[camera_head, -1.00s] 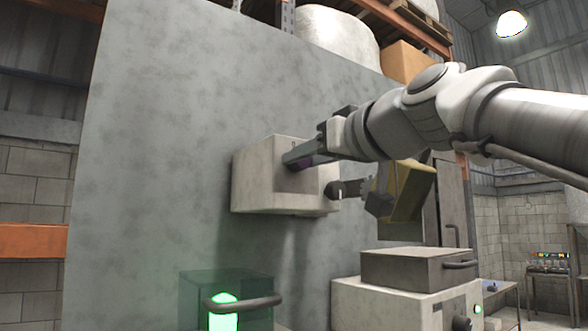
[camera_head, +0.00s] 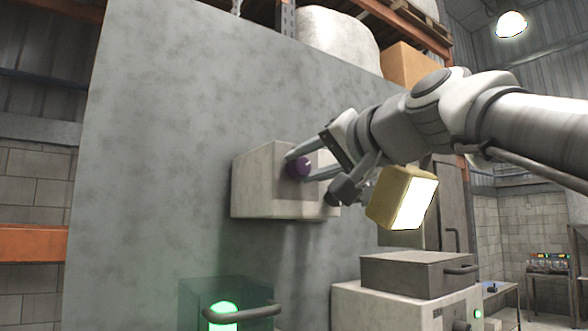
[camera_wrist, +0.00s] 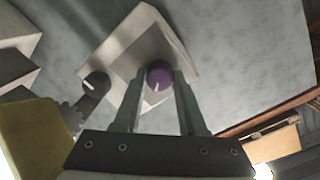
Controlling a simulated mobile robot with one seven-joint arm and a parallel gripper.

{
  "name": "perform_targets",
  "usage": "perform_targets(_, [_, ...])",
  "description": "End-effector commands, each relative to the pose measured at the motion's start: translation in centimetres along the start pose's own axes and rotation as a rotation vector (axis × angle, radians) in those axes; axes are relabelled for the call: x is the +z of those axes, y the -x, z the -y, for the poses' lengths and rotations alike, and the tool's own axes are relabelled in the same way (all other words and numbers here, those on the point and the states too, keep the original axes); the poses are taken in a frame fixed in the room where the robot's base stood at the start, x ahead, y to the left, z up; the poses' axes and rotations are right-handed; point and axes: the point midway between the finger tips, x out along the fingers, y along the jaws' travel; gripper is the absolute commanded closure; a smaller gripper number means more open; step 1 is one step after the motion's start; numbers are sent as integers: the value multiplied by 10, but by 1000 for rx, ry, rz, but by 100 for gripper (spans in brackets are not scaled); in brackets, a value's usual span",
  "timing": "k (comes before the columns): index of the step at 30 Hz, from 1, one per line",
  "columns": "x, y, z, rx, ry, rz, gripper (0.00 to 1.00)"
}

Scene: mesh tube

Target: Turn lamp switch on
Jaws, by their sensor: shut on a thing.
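A pale box (camera_head: 258,180) is fixed to the grey wall panel. A purple knob (camera_head: 298,168) sticks out of its front face, and it also shows in the wrist view (camera_wrist: 158,76) with a white mark on it. My gripper (camera_head: 300,165) is at the box, its two fingers on either side of the knob and shut on it. In the wrist view my gripper (camera_wrist: 160,85) has the knob between its fingertips. A yellow lamp (camera_head: 403,198) at the right of the box shows a bright white face.
A dark knob (camera_wrist: 97,84) with a white mark sits beside the purple one. A grey box with a handle (camera_head: 415,272) stands on a pale unit below right. A green light (camera_head: 223,315) glows behind a handle at the lower left.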

Motion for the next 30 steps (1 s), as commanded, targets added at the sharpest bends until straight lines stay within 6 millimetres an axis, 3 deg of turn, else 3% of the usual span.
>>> perform_targets(19, [-1,0,0,-1,-53,1,100])
perform_targets(20, [-1,0,0,-1,-53,1,56])
perform_targets(21, [-1,0,0,-1,-53,1,49])
perform_targets(24, [0,0,0,-1,-52,1,31])
perform_targets(30, [0,0,0,-1,-51,2,29])
